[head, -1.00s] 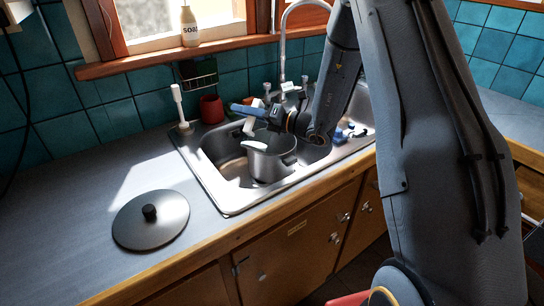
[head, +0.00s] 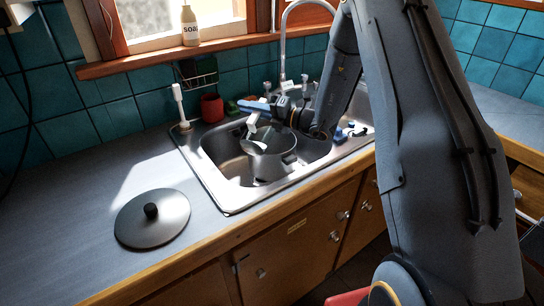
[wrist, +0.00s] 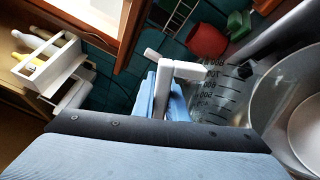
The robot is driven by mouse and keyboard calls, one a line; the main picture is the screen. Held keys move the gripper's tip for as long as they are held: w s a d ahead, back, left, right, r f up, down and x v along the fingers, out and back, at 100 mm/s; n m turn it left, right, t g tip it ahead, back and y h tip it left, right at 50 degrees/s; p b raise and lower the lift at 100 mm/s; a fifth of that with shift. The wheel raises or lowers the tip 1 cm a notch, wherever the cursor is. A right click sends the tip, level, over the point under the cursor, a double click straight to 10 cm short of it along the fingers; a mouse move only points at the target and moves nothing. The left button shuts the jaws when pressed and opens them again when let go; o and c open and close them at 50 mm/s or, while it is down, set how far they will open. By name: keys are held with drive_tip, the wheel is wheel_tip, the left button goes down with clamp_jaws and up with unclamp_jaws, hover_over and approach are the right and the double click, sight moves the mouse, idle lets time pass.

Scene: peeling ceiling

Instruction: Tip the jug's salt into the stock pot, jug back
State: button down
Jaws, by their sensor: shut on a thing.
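The clear measuring jug (wrist: 222,98) shows dark scale marks and a white handle (wrist: 186,72) in the wrist view. My gripper (wrist: 162,98) has its blue fingers shut on that handle; in the head view the gripper (head: 262,108) is above the sink. The jug is tilted over the stock pot (head: 278,164), beside its left rim. A pale oval patch shows at the jug; I cannot tell whether it is salt. The grey metal pot stands without a lid in the sink; its rim also shows in the wrist view (wrist: 262,105). Its contents are hidden.
The pot lid (head: 152,222) lies on the clear counter at left. The steel sink (head: 222,190) has a tall tap (head: 284,45) behind it. A white brush (head: 179,105), a red cup (head: 211,108) and a soap bottle (head: 189,25) are near the window.

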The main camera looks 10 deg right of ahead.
drive_tip(key=shift+w+d+m, duration=0.15)
drive_tip(key=shift+w+m, duration=0.05)
drive_tip(key=shift+m, duration=0.1)
drive_tip(key=shift+w+d+f+m+b, duration=0.35)
drive_tip(key=shift+w+d+f+m, duration=0.4)
drive_tip(key=shift+w+m, duration=0.3)
drive_tip(key=shift+s, duration=0.1)
drive_tip(key=shift+w+d+r+m, duration=0.2)
drive_tip(key=shift+w+d+m, duration=0.2)
drive_tip(key=shift+w+m, duration=0.2)
drive_tip(key=shift+w+d+r+m, duration=0.2)
drive_tip(key=shift+w+d+m, duration=0.25)
drive_tip(key=shift+m, duration=0.2)
drive_tip(key=shift+w+d+r+m, duration=0.15)
drive_tip(key=shift+w+d+m, duration=0.3)
drive_tip(key=shift+w+m, duration=0.15)
drive_tip(key=shift+w+d+r+m, duration=0.15)
drive_tip(key=shift+w+d+m, duration=0.25)
drive_tip(key=shift+w+m, duration=0.15)
